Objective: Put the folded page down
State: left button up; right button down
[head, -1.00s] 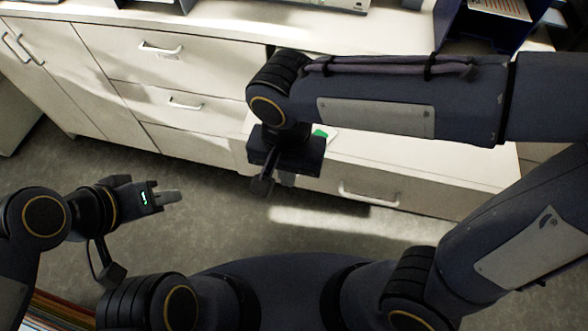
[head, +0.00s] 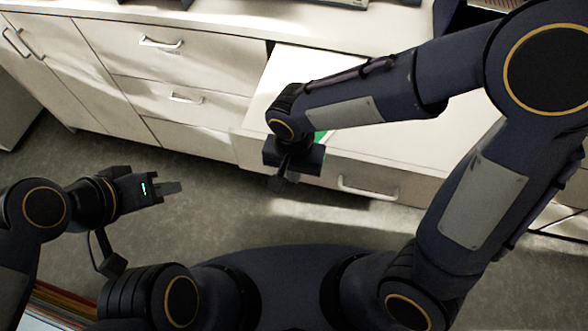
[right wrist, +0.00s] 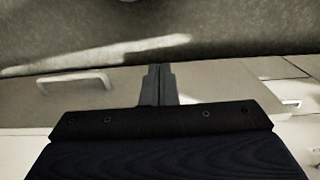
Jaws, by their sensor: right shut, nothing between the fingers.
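My right gripper (head: 278,182) is shut and empty over the front edge of the pulled-out drawer or low cabinet top (head: 400,150). In the right wrist view its two fingers (right wrist: 159,72) lie together with nothing between them. A small green patch (head: 320,136) with a pale edge shows just behind this gripper, on the white surface. It is partly hidden by my arm, and I cannot tell whether it belongs to the folded page. No folded page can be clearly made out. My left gripper (head: 170,187) is over the floor at left; its finger opening is unclear.
White cabinets with drawers (head: 170,97) run along the back. A drawer handle (head: 366,188) sits on the front below my right arm. Colourful flat items (head: 60,305) show at the bottom left. The grey floor (head: 220,215) between the grippers is clear.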

jog(key=w, duration=0.1)
jog(key=w+d, duration=0.1)
jog(key=w, duration=0.1)
jog(key=shift+w, duration=0.1)
dwell(0.3)
jog(key=shift+r+b, duration=0.35)
jog(key=shift+r, duration=3.55)
